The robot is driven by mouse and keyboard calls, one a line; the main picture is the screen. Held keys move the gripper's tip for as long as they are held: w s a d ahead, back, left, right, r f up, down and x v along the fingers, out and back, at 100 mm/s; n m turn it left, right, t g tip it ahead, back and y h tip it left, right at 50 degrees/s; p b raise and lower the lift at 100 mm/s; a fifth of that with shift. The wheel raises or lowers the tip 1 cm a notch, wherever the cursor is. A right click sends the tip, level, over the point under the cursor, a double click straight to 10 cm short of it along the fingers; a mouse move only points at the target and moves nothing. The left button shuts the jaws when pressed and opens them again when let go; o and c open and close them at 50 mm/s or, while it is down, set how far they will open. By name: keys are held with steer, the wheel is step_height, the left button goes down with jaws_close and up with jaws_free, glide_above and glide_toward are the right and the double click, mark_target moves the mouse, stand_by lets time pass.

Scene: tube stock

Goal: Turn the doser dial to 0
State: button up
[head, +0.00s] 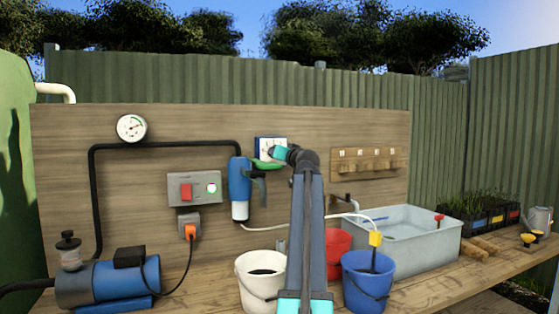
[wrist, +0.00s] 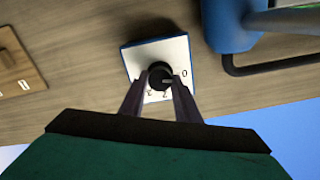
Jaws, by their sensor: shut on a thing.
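The doser dial is a black knob (wrist: 160,74) on a white plate with blue edges (wrist: 172,50), fixed to the wooden board. In the head view the plate (head: 264,142) is partly covered by my wrist. My gripper (wrist: 159,82) is shut on the knob, one dark finger on each side. A printed 0 shows at the plate's right in the wrist view; other figures sit below the knob, partly behind the fingers. A small pale mark on the knob seems to face right, towards the 0, but I cannot tell its exact setting.
A blue cylinder (head: 239,183) hangs just left of the dial in the head view, with black pipe leading to it. A switch box (head: 194,188) is further left, a hook rack (head: 366,161) to the right. Buckets and a grey basin (head: 403,238) stand below.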

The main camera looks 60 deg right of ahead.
steer(key=shift+s+f+n, duration=0.1)
steer(key=shift+f+n, duration=0.15)
steer(key=shift+n, duration=0.05)
steer(key=o, duration=1)
steer(key=shift+o, duration=0.2)
steer(key=shift+r, duration=0.15)
steer(key=v, duration=1.3)
steer(key=shift+s+a, duration=0.25)
steer(key=shift+s, duration=0.05)
